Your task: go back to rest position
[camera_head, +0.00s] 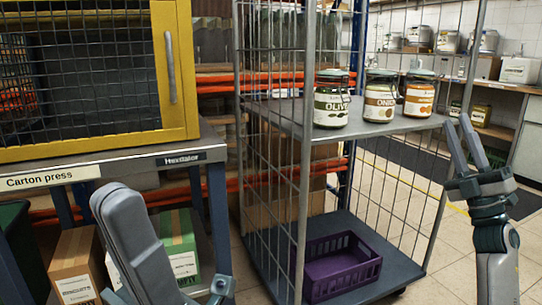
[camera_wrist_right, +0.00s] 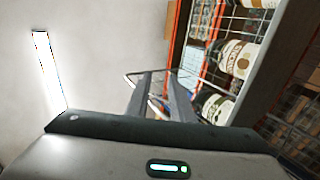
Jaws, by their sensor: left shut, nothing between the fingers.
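My left gripper (camera_head: 112,198) is at the lower left of the head view, close to the camera. Its fingers are together with nothing between them, in front of the carton press table. My right gripper (camera_head: 457,119) is at the right of the head view, pointing up. Its two fingers are apart and empty. They also show apart in the right wrist view (camera_wrist_right: 160,80). The right gripper is nearer to me than the wire cage trolley (camera_head: 308,150), to the right of its jars, and holds none of them.
Olive (camera_head: 331,104), onion (camera_head: 380,102) and orange-labelled (camera_head: 419,99) jars stand on the trolley's shelf. A purple crate (camera_head: 342,268) sits on its lower deck. The yellow-framed carton press (camera_head: 174,70) stands on a table (camera_head: 125,165) at left. Floor at right is clear.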

